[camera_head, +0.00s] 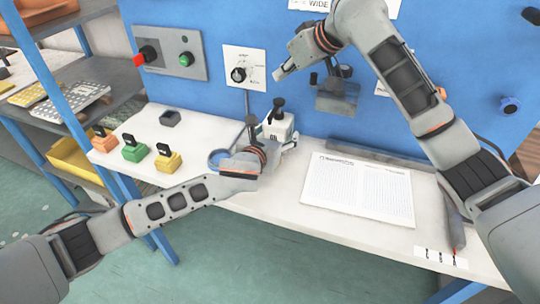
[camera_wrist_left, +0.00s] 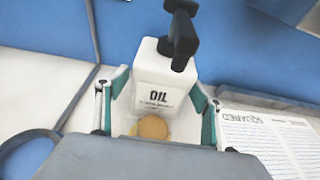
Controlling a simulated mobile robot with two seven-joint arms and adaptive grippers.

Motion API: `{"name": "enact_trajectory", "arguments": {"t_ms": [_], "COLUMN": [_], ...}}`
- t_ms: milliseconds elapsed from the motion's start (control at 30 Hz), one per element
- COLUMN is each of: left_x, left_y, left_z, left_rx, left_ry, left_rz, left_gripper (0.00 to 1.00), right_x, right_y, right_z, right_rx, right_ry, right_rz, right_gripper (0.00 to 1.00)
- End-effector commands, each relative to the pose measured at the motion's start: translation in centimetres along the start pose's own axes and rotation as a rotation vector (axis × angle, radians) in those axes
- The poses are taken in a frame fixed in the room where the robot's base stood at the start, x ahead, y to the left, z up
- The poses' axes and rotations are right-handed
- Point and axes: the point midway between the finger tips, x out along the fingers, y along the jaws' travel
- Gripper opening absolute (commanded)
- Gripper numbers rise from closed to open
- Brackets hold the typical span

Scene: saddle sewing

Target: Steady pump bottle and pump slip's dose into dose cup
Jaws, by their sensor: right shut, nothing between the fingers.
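The white pump bottle (camera_head: 279,127), with a black pump head (camera_head: 278,104), stands upright on the bench near the blue wall. The left wrist view shows its "OIL" label and the bottle (camera_wrist_left: 160,75) between my fingers.
A blue ring-shaped item (camera_head: 216,158) lies left of my left gripper. Printed sheets (camera_head: 358,188) lie to the right. Orange, green and yellow blocks (camera_head: 135,149) stand at the left. A grey bracket (camera_head: 338,95) and a dial panel (camera_head: 243,67) are on the wall.

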Motion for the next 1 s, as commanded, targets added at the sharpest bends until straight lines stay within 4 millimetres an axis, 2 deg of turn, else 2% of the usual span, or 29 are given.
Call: {"name": "enact_trajectory", "arguments": {"t_ms": [333, 467, 567, 1000], "left_x": [-0.1, -0.8, -2.1, -10.0], "left_y": [0.0, 0.0, 0.0, 0.0], "left_z": [0.2, 0.1, 0.1, 0.0], "left_rx": [0.000, 0.000, -0.001, 0.000], "left_ry": [-0.003, -0.002, -0.003, -0.001], "left_rz": [-0.001, 0.000, -0.001, -0.002], "left_gripper": [0.71, 0.71, 0.71, 0.71], "right_x": [0.0, 0.0, 0.0, 0.0], "right_y": [0.0, 0.0, 0.0, 0.0], "right_z": [0.0, 0.0, 0.0, 0.0], "right_rx": [0.000, 0.000, 0.000, 0.000], "right_ry": [0.000, 0.000, 0.000, 0.000], "right_rz": [0.000, 0.000, 0.000, 0.000], "right_gripper": [0.00, 0.00, 0.00, 0.00]}}
